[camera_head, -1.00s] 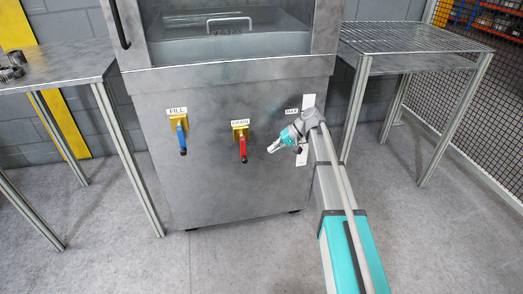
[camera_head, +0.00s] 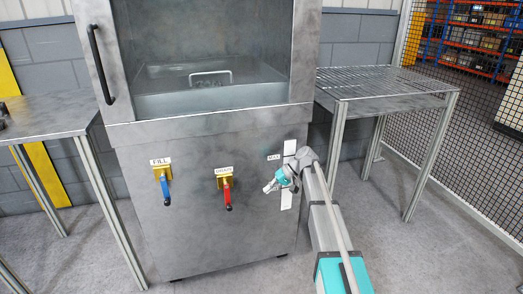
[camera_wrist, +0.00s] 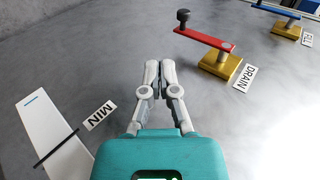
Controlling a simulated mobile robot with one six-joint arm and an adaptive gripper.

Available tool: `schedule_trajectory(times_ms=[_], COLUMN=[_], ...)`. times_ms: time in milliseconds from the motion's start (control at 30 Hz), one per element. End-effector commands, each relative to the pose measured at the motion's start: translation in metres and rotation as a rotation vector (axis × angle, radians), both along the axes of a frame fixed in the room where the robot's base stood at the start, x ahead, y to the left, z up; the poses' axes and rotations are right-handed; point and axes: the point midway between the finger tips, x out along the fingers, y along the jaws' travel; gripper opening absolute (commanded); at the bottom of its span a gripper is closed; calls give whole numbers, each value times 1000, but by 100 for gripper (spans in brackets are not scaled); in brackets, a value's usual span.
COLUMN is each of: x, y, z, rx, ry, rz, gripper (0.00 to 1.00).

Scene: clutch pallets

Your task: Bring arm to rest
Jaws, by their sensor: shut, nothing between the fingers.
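My gripper (camera_head: 267,188) is in front of the metal cabinet's front panel, to the right of the red drain handle. In the wrist view my gripper (camera_wrist: 160,66) has its two fingers together, with nothing between them. It is apart from the red drain handle (camera_wrist: 204,39), which lies up and to the right there. In the head view the red drain handle (camera_head: 228,196) and the blue fill handle (camera_head: 165,189) both hang down from yellow mounts. My arm reaches up from the lower right, partly in front of the white level strip (camera_head: 286,200).
The metal cabinet (camera_head: 200,240) has a glass-fronted chamber above. A wire-topped table (camera_head: 395,103) stands at right and a metal table (camera_head: 45,120) at left. A mesh fence (camera_head: 470,170) closes off the right side. Open floor (camera_head: 400,262) shows at lower right.

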Motion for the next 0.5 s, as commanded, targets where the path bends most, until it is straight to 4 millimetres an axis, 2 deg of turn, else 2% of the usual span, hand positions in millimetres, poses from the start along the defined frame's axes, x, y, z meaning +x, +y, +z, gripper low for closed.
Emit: schedule_trajectory(times_ms=[167, 267, 367, 500], x=[-19, -41, -73, -126], y=[-3, -8, -16, -34], z=[-6, -14, -25, -42], rx=[-45, -106, -197, -359], ry=[4, 8, 11, 12], rz=[-9, -22, -43, -79], gripper=[0, 0, 0, 0])
